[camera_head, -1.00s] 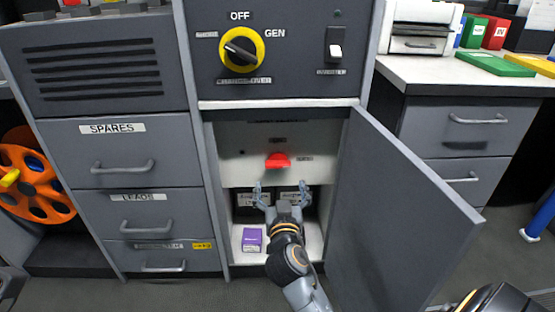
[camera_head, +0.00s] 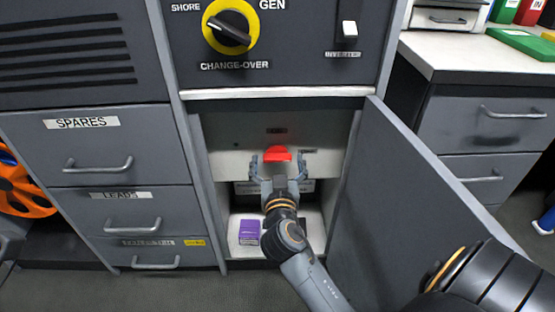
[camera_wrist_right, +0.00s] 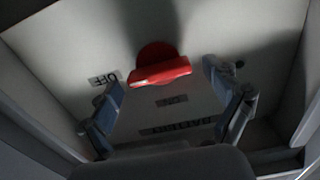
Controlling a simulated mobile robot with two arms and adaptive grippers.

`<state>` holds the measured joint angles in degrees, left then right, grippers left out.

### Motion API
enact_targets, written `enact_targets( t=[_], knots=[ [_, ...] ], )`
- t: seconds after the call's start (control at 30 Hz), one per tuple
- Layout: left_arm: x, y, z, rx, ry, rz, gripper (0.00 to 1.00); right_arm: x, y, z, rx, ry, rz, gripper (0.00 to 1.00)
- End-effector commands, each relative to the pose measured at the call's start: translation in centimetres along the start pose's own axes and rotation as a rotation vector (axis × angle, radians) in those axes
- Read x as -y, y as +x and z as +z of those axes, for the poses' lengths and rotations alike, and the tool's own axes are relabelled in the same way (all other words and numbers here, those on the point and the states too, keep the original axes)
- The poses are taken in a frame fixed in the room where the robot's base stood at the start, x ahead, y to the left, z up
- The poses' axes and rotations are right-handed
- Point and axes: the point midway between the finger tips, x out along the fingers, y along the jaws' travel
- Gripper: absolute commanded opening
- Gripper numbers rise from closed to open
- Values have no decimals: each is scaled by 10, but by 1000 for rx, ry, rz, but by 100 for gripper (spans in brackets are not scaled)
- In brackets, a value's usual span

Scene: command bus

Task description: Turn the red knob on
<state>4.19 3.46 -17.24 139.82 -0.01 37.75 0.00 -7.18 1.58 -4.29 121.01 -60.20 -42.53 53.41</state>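The red knob (camera_head: 277,154) sits on the pale panel inside the open cabinet. In the right wrist view the red knob (camera_wrist_right: 160,68) shows a round base and a bar-shaped handle lying nearly level, slightly tilted. An upside-down label that seems to read OFF (camera_wrist_right: 104,78) is beside it. My right gripper (camera_head: 279,163) is in the cabinet opening with its fingers spread, one on each side of the knob. In the wrist view the fingers (camera_wrist_right: 172,92) stand apart, with gaps between them and the handle; contact is not visible. My left gripper is not in view.
The grey cabinet door (camera_head: 400,200) stands open to the right of my arm. A purple box (camera_head: 249,231) is on the cabinet floor at the left. A yellow-ringed change-over switch (camera_head: 230,27) and a white inverter switch (camera_head: 349,30) are above. Drawers (camera_head: 100,165) flank the left.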

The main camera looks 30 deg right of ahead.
Motion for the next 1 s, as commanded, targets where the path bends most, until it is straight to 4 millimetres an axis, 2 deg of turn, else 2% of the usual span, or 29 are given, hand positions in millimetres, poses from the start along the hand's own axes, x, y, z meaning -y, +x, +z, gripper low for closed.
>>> enact_targets(
  t=[0.03,0.23,0.67,1.0],
  knots=[
    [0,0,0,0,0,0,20,0,0,0,0,0,0,76],
    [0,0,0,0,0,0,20,0,0,0,0,0,0,36],
    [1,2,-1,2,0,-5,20,0,0,-1,1,-72,2,36],
    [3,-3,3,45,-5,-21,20,1,0,-2,1,-335,2,36]
  ],
)
